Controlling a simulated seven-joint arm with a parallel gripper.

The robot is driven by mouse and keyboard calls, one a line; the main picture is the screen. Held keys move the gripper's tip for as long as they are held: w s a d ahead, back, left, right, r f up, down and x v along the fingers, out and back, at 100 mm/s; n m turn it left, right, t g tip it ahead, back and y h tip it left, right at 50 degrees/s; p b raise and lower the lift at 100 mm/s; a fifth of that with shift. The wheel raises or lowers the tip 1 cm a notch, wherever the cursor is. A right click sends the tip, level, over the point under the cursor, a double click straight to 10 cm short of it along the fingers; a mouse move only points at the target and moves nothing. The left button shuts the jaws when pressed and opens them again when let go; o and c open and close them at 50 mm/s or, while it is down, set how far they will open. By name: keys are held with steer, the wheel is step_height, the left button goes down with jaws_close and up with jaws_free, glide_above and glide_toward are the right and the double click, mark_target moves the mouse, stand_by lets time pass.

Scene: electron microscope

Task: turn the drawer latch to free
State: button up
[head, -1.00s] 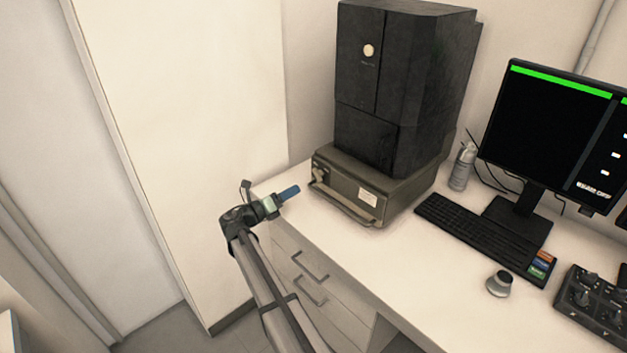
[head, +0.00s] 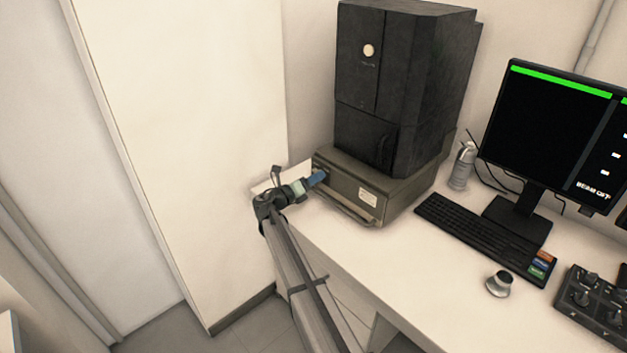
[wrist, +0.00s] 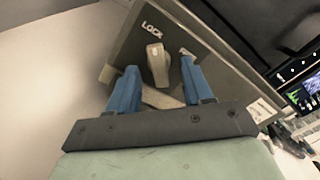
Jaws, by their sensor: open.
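The drawer latch (wrist: 157,64) is a pale lever on the drawer's front face, just below the word LOCK in the wrist view. The olive-grey drawer unit (head: 374,190) sits under the black microscope, with a bar handle (head: 342,210) along its front. My gripper (wrist: 158,80) is open, with one blue finger on each side of the latch. I cannot tell whether either finger touches it. In the head view my gripper (head: 318,177) is at the left end of the drawer front and hides the latch.
The black microscope tower (head: 405,85) stands on the drawer unit. The desk front (head: 370,270) is clear. A pale cabinet wall (head: 190,150) is at left.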

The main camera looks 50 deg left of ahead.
steer(key=shift+c, duration=0.4)
jaws_close()
steer(key=shift+m, duration=0.3)
steer(key=m, duration=0.4)
steer(key=shift+a+f, duration=0.1)
steer(key=m, duration=0.5)
steer(key=shift+a, duration=0.1)
steer(key=m, duration=0.4)
steer(key=shift+a, duration=0.15)
steer(key=shift+m, duration=2.1)
steer(key=shift+a, duration=0.1)
